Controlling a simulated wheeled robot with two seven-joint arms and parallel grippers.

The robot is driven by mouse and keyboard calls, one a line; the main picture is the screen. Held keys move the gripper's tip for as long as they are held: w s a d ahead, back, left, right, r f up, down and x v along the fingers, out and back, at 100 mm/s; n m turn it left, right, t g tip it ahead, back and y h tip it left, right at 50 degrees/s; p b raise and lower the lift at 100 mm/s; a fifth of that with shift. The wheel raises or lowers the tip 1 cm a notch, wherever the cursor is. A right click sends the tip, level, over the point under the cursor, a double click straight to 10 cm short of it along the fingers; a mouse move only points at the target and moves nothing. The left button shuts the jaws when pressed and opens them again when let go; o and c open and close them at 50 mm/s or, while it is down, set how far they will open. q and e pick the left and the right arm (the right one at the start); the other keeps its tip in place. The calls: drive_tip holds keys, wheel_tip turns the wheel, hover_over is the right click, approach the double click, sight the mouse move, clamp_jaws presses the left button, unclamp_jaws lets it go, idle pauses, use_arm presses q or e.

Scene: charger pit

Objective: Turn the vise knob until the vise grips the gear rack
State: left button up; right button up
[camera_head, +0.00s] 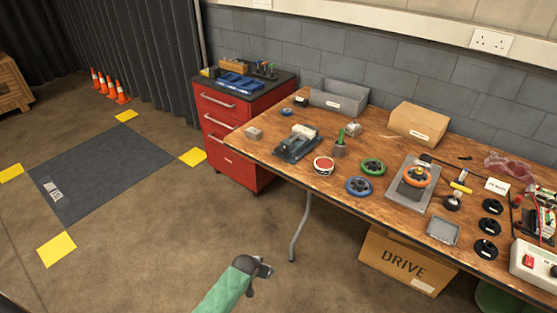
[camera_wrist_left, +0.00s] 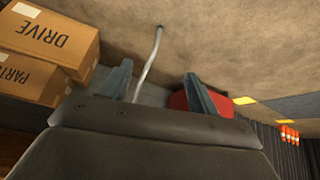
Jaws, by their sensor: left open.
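A blue-grey vise (camera_head: 290,149) stands on the left part of the wooden workbench in the head view. A pale piece (camera_head: 305,131) rests at its top right; it may be the gear rack, but it is too small to be sure. I cannot make out the vise knob or whether the jaws touch the piece. My left gripper (camera_head: 264,268) is over the floor in front of the bench, well apart from the vise. In the left wrist view its two fingers (camera_wrist_left: 158,86) are spread with nothing between them. My right gripper is not in view.
The workbench (camera_head: 258,151) carries several handwheels, a grey bin (camera_head: 338,98) and a cardboard box (camera_head: 418,122). A red drawer cabinet (camera_head: 231,155) stands left of it. A bench leg (camera_head: 300,228) and a DRIVE box (camera_head: 405,262) are below. Floor at left is open.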

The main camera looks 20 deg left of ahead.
use_arm(q)
drive_tip(key=w+a+r+n+t+h+b, duration=0.1)
drive_tip(key=w+r+n+t, duration=0.1)
drive_tip(key=w+r, duration=0.4)
drive_tip(key=w+a+r+n+t+h+b, duration=0.15)
drive_tip(key=w+r, duration=0.25)
drive_tip(key=w, duration=0.5)
drive_tip(key=n+t+h+b, duration=0.25)
drive_tip(key=n+t, duration=0.35)
drive_tip(key=n, duration=1.6)
approach(278, 153)
wheel_tip(278, 153, down, 3)
drive_tip(key=w+d, duration=0.2)
drive_tip(key=w+n, duration=0.2)
drive_tip(key=w+r+n+t, duration=0.1)
drive_tip(key=w+n, duration=0.1)
drive_tip(key=w+d+r+n, duration=0.1)
drive_tip(key=w+n, duration=0.1)
drive_tip(key=n, duration=0.1)
drive_tip(key=shift+x, duration=1.1)
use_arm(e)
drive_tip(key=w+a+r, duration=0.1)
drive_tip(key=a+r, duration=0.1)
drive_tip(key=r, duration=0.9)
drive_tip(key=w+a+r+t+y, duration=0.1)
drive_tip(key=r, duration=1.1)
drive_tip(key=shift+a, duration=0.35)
